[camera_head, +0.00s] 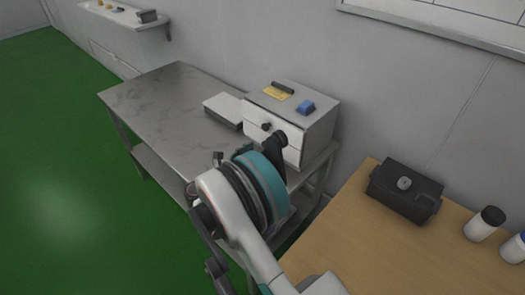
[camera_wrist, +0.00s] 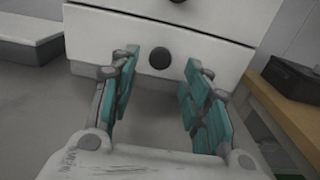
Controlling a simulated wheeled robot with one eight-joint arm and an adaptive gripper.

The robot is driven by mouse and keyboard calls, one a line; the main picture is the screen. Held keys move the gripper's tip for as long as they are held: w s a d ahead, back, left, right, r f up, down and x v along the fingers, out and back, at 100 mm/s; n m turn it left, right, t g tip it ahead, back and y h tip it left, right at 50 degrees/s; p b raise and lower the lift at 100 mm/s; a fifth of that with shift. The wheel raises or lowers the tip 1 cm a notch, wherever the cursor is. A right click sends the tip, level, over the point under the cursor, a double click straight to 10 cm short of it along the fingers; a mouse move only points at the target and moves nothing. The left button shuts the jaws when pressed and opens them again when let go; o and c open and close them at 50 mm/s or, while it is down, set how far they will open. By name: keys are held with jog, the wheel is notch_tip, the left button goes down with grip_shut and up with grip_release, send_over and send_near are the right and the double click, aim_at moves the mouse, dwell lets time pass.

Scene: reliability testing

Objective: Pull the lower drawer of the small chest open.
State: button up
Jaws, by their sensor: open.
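The small white chest (camera_head: 318,126) stands at the right end of the metal table, its drawer fronts facing my arm. In the wrist view the lower drawer (camera_wrist: 105,47) is shut flush, with a round black knob (camera_wrist: 160,58) at its middle. The upper drawer (camera_wrist: 225,14) is just above it, its knob cut by the top edge. My gripper (camera_wrist: 161,63) is open, its teal-padded fingers on either side of the lower knob, apart from it.
The metal table (camera_head: 150,95) has a flat white box (camera_head: 222,106) left of the chest. A blue block (camera_head: 305,107) and a yellow label lie on the chest top. A wooden table (camera_head: 345,235) with a black case (camera_head: 405,190) and white bottles stands at right.

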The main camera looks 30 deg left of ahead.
aim_at(264, 146)
jog(key=shift+b+x, duration=0.5)
jog(key=shift+x, duration=1.85)
